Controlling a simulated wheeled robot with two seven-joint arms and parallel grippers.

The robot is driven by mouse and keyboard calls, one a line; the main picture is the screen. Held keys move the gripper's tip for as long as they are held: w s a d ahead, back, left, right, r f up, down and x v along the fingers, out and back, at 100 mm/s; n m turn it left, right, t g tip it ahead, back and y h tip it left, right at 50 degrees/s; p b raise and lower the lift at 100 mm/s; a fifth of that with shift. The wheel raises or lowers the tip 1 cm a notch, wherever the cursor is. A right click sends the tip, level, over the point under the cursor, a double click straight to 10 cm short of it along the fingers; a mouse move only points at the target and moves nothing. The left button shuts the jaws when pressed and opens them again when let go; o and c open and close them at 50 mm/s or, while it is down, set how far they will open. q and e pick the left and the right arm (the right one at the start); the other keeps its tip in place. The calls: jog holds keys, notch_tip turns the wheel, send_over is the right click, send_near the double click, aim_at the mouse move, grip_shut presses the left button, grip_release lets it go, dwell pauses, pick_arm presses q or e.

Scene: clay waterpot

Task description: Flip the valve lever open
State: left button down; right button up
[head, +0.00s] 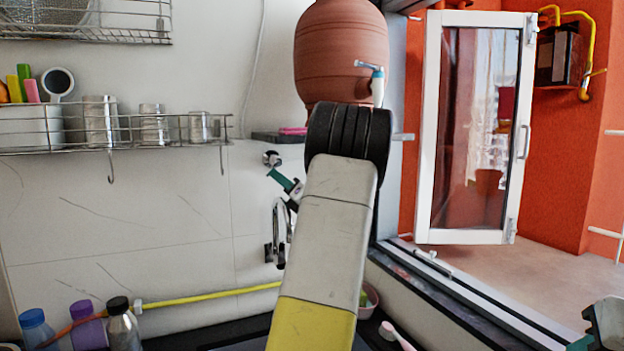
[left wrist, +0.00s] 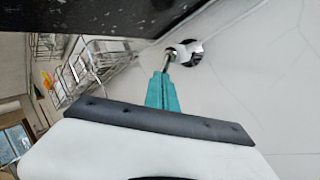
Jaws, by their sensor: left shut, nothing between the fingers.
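A brown clay waterpot (head: 340,50) stands high on the wall side, with a white tap that has a light blue lever (head: 369,66) at its lower right. A small metal valve (head: 271,158) is fixed to the white wall below the pot; it also shows in the left wrist view (left wrist: 188,53). My left gripper (head: 274,174) is shut and empty, its teal fingers just below the wall valve. In the left wrist view its fingertips (left wrist: 164,76) point at the valve and overlap its metal end; I cannot tell whether they touch. My right gripper (head: 588,342) shows only partly at the lower right corner.
A wire rack with steel cups (head: 101,122) is at the left. Bottles (head: 124,325) stand at the lower left near a yellow pipe (head: 210,296). An open window (head: 478,130) is at the right.

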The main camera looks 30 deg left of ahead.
pick_arm(q)
jog(key=shift+s+m+t, duration=0.1)
jog(key=shift+m+t, duration=0.2)
jog(key=shift+m, duration=0.2)
jog(key=shift+s+a+r, duration=0.55)
jog(key=shift+s+r, duration=0.05)
jog(key=shift+w+f, duration=0.1)
